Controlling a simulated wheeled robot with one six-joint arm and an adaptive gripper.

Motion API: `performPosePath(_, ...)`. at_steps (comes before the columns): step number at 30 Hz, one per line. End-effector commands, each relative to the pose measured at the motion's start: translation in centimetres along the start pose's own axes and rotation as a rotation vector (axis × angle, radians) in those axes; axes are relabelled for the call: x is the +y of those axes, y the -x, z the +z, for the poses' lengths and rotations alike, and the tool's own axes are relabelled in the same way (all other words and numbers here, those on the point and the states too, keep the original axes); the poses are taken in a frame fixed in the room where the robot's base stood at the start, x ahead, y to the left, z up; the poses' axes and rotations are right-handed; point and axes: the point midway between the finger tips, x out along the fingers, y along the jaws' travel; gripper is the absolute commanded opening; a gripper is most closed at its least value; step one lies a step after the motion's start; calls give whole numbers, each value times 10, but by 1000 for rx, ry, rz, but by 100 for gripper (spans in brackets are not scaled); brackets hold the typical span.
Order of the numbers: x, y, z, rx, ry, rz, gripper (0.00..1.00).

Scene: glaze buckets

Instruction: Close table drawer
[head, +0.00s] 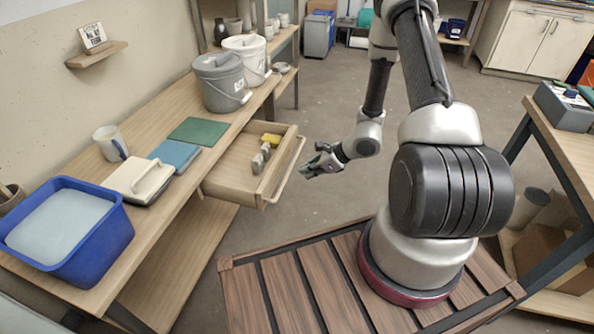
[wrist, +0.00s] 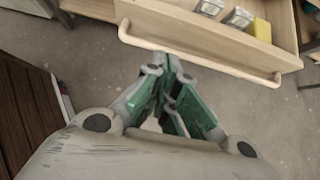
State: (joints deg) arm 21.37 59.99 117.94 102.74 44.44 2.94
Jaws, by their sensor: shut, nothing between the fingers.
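The table drawer (head: 243,168) stands pulled out from the wooden table (head: 165,102), with several small grey items and a yellow block (head: 271,140) inside. Its bar handle (head: 288,171) runs along the front. In the wrist view the drawer front (wrist: 225,35) and the pale handle (wrist: 190,57) cross the top. My gripper (head: 308,170) is shut and empty, a little to the right of the handle in the head view. In the wrist view its green fingertips (wrist: 172,62) point at the handle; I cannot tell whether they touch it.
On the tabletop are a blue tub (head: 118,238), a mug (head: 109,143), a grey bucket (head: 221,82), a white bucket (head: 248,57), and flat blue (head: 175,154) and green (head: 199,131) pieces. Another table (head: 570,142) stands at the right. Floor in front of the drawer is clear.

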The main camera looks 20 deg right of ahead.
Motion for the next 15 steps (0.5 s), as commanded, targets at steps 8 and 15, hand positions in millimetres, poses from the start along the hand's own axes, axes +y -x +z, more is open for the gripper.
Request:
performPosePath(8, 2, -59, 0, 0, 3, 5, 0)
performPosePath(15, 1, -98, 14, -2, 7, 3, 0)
